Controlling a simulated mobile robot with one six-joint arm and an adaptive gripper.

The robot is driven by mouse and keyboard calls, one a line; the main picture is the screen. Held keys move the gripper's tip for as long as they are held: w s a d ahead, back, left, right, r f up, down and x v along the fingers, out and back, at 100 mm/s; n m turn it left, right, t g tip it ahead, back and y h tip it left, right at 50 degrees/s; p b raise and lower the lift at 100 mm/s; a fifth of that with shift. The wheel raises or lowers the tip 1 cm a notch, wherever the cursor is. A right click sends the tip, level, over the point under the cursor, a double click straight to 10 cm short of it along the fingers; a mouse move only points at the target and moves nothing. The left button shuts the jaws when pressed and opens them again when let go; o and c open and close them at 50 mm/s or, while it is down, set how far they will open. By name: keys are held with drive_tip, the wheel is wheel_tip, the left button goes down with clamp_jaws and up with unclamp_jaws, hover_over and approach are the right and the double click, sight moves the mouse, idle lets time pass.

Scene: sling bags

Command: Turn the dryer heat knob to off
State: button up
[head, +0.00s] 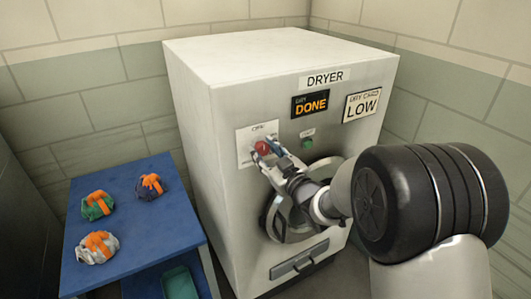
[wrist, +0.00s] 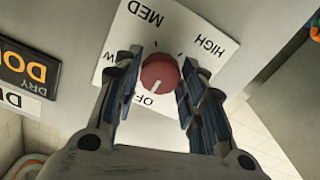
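The white dryer (head: 225,85) stands in the head view, with a "DRYER" label and signs reading "DONE" and "LOW". The round red heat knob (wrist: 160,72) sits on a white dial plate (wrist: 200,28) marked MED, HIGH and OFF, with LOW partly hidden. Its white pointer line is toward OFF in the wrist view. In the head view the knob (head: 262,147) is partly behind my gripper (head: 269,148). In the wrist view my gripper (wrist: 160,62) is open, its blue-padded fingers on either side of the knob. They look very close to it; contact cannot be told.
A green button (head: 307,142) is right of the dial. The round dryer door (head: 275,222) is below, behind my arm. A blue table (head: 140,232) on the left holds several cloth bundles, with a green bin (head: 180,283) underneath. Tiled walls stand close behind.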

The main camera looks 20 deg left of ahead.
drive_tip(key=o, duration=0.3)
drive_tip(key=v, duration=1.2)
